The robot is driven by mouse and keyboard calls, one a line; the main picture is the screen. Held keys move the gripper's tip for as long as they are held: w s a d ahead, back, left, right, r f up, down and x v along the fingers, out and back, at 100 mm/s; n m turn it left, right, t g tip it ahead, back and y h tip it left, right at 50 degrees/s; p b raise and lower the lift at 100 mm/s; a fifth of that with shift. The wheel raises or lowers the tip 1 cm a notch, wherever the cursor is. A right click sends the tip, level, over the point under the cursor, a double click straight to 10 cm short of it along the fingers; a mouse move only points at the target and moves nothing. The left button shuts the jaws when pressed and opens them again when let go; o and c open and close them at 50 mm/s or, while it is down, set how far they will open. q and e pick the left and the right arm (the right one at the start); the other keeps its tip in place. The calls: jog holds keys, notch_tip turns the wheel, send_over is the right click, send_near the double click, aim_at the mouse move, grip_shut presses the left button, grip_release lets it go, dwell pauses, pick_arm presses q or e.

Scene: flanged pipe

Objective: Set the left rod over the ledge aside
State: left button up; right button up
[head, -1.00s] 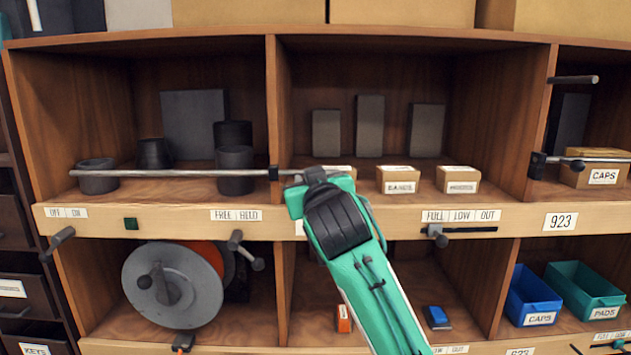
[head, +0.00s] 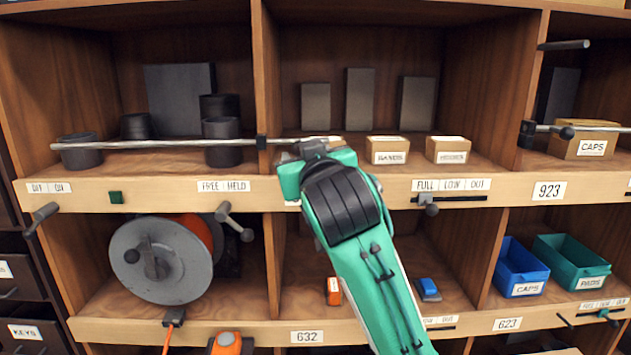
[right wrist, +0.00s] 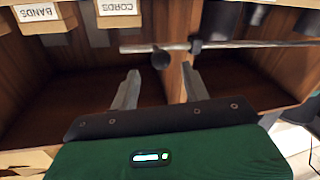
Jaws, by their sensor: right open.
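The left rod (head: 160,144) is a long thin grey bar lying level across the front of the upper left compartment, above the ledge (head: 150,192). It passes a dark bracket (head: 262,142) at the divider and its right end is near my right gripper (head: 312,150). In the right wrist view, which is upside down, the rod (right wrist: 250,43) runs across with a dark round knob (right wrist: 160,60) on it. My right gripper (right wrist: 160,72) is open and empty, its fingertips on either side of the knob's position in the picture; contact cannot be told. My left gripper is out of view.
Dark cups (head: 222,142) stand behind the rod. Small boxes (head: 388,150) sit just right of my gripper. A second rod (head: 600,127) is at the far right. Handles (head: 235,222) stick out below the ledge. A cable reel (head: 160,262) fills the lower left compartment.

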jog(key=b+v, duration=0.2)
jog(key=v, duration=0.6)
